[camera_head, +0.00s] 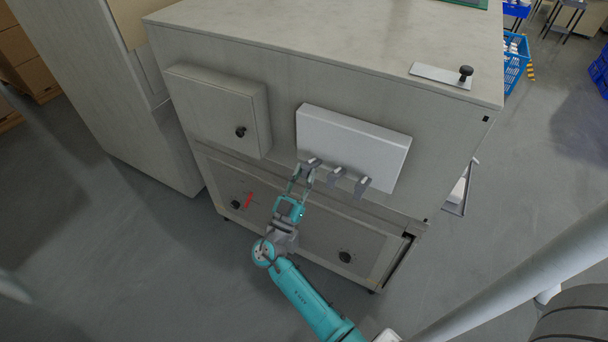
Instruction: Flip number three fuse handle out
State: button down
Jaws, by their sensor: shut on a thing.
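A white fuse panel (352,142) is on the front of the grey cabinet. Three grey fuse handles stick out along its lower edge: a left one (313,161), a middle one (337,174) and a right one (362,186). My gripper (302,174) is at the left handle, with its fingers closed on it. The middle and right handles stand free to the right of my gripper. No numbers can be read on the handles, so I cannot tell from the picture which one is number three.
A closed box door with a black knob (240,131) is left of the panel. Below are a lower front with a dark knob (345,257) and a red mark (249,200). A plate with a black knob (466,72) lies on top.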

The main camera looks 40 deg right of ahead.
jog(key=c, duration=1)
grip_release()
jog(key=shift+d+f, duration=0.2)
jog(key=shift+f, duration=0.05)
jog(key=shift+r, duration=0.1)
jog(key=v, duration=1.2)
